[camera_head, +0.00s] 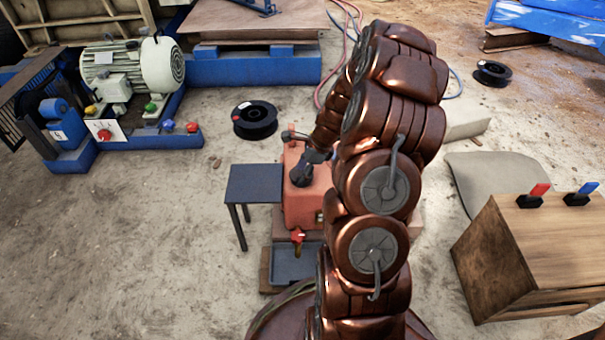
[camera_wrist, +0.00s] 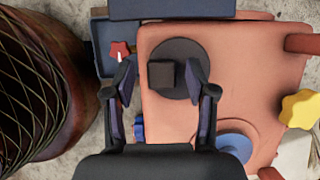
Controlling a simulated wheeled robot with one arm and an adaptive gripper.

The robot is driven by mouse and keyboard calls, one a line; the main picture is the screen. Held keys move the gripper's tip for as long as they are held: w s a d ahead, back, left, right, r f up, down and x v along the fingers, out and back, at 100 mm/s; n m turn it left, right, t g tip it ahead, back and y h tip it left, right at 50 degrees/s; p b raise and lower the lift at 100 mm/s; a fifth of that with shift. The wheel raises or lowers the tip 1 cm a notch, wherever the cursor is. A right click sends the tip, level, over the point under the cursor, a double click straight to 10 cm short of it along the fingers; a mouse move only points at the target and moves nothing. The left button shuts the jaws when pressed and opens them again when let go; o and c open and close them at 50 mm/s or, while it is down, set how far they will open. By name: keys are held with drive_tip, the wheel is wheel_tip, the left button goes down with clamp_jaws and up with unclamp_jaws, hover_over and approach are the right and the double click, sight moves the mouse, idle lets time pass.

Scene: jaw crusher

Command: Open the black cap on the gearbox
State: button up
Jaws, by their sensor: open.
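The gearbox (camera_head: 301,208) is a salmon-red housing in the middle of the head view, partly hidden behind my arm. It fills much of the wrist view (camera_wrist: 259,70). The black cap (camera_wrist: 188,52) is a round dark disc with a square raised knob (camera_wrist: 161,74) on the gearbox's top face. My gripper (camera_wrist: 162,72) is open, one finger to each side of the square knob in the wrist view. I see no finger touching it, and cannot tell the height gap. In the head view my gripper (camera_head: 312,160) is small and dark over the gearbox, hiding the cap.
A small dark table (camera_head: 255,183) stands close left of the gearbox. A red handle (camera_head: 298,236) sits above a grey tray (camera_head: 297,266) at its front. A yellow knob (camera_wrist: 300,109) and blue disc (camera_wrist: 235,146) are near the cap. A wooden cabinet (camera_head: 540,255) stands right.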

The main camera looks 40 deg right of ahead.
drive_tip(key=shift+f, duration=0.1)
clamp_jaws()
idle(0.4)
